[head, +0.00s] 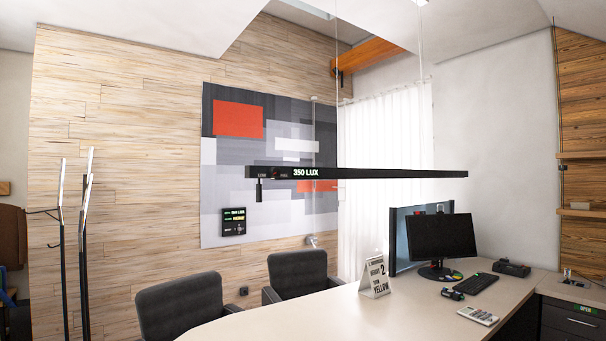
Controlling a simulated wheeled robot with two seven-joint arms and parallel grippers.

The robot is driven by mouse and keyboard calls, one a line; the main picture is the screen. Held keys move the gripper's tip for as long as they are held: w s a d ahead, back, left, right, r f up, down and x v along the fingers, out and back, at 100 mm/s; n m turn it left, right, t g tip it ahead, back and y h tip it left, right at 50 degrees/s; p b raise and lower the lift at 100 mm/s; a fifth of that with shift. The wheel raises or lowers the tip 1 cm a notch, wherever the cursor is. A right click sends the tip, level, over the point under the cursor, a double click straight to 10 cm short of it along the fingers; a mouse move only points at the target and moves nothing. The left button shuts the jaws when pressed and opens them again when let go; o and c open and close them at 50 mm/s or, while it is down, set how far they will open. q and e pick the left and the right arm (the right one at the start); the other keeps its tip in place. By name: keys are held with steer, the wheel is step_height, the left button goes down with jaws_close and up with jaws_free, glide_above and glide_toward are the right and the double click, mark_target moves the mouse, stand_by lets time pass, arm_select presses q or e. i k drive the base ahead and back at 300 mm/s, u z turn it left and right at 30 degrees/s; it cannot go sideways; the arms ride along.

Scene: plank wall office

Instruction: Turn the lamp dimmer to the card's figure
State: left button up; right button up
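A long black lamp bar (400,174) hangs level on thin cords above the desk. White figures on its side read "350 LUX". A short dark knob or handle (260,189) hangs below the bar's left end, by small lettering too fine to read. A white standing card (375,274) on the desk shows a large "2" and the word "YELLOW"; its smaller print is hard to read. A black wall panel (233,222) has small lit lines, the top one seeming to read "350 LUX". Neither of my grippers is in view.
The pale desk (340,310) holds a monitor (440,236), a keyboard (476,284), a calculator or phone (478,315) and a dark device (511,268). Two dark chairs (187,305) (298,272) stand at its far side. A coat stand (84,240) is at left.

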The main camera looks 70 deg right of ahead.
mark_target(275, 172)
steer(key=z, duration=0.9)
steer(key=i, duration=0.8)
steer(key=z, duration=0.85)
